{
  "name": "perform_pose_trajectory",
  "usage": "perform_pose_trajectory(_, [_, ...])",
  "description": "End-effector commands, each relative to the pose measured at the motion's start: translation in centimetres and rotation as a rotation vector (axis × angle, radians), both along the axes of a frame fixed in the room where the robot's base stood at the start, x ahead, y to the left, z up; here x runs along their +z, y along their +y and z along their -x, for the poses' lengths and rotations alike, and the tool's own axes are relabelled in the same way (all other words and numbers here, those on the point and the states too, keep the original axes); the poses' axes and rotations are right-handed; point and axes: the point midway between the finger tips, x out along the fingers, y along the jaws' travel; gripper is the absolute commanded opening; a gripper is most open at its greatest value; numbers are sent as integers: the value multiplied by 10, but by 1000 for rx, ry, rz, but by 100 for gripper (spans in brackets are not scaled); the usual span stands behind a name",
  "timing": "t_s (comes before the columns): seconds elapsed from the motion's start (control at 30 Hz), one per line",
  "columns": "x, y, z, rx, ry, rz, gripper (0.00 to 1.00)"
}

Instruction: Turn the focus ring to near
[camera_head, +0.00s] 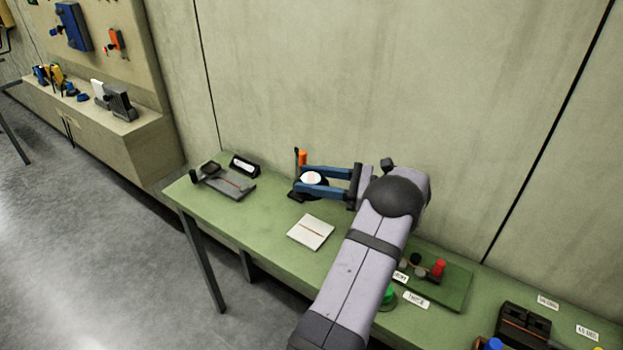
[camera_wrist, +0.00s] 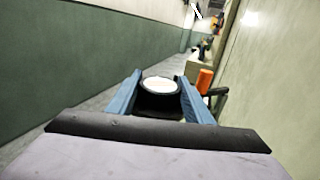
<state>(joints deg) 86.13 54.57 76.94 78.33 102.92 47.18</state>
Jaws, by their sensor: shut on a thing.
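The focus ring (camera_wrist: 158,101) is a dark round collar with a white disc on top (camera_head: 312,178). It stands on the green bench near the wall. My gripper (camera_head: 308,179) reaches it from the right with two blue fingers, one on each side. In the wrist view the fingers (camera_wrist: 160,92) flank the dark collar and are shut on it. An orange upright part (camera_head: 302,158) with a dark post beside it stands just behind the ring. The ring's near and far marks cannot be made out.
The green bench (camera_head: 265,235) runs along the concrete wall. A white card (camera_head: 311,232) lies in front of the ring. A grey device (camera_head: 224,182) sits to the left. A green board with a red knob (camera_head: 438,268) lies right of my arm. Bare bench lies left of the card.

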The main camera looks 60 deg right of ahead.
Motion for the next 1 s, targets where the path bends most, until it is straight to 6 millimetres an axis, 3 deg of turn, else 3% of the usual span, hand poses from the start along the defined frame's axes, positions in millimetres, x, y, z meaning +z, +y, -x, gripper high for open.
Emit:
perform_pose_trajectory(0.47, [2, 0, 0, 41, -1, 1, 24])
perform_pose_trajectory(0.5, [2, 0, 0, 41, -1, 1, 53])
perform_pose_trajectory(0.57, [2, 0, 0, 41, -1, 1, 65])
perform_pose_trajectory(1.0, [7, 0, 0, 41, 0, 2, 65])
